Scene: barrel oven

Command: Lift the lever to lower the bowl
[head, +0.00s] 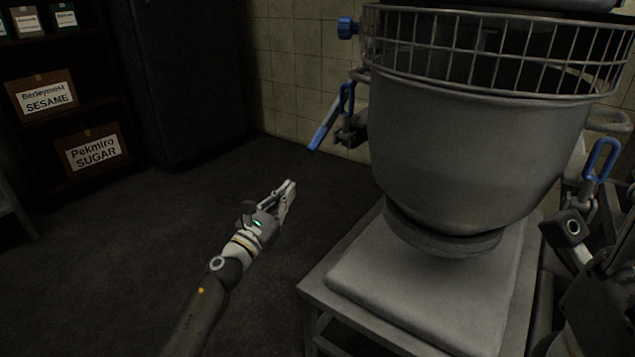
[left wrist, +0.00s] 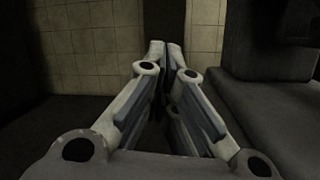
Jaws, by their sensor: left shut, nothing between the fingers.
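A large grey mixer bowl (head: 470,150) stands in the mixer, upright above a grey base. A blue-handled lever (head: 323,128) sticks out to the left of the bowl and slants down to the left. My left gripper (head: 290,186) is shut and empty, below and left of the lever, and apart from it. In the left wrist view its fingers (left wrist: 165,48) meet at the tips with nothing between them. The lever cannot be made out in that view.
A wire guard (head: 500,68) rings the bowl's top. The mixer base (head: 425,290) lies right of my left arm. Shelves with a sugar box (head: 93,152) stand far left. The floor between is clear.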

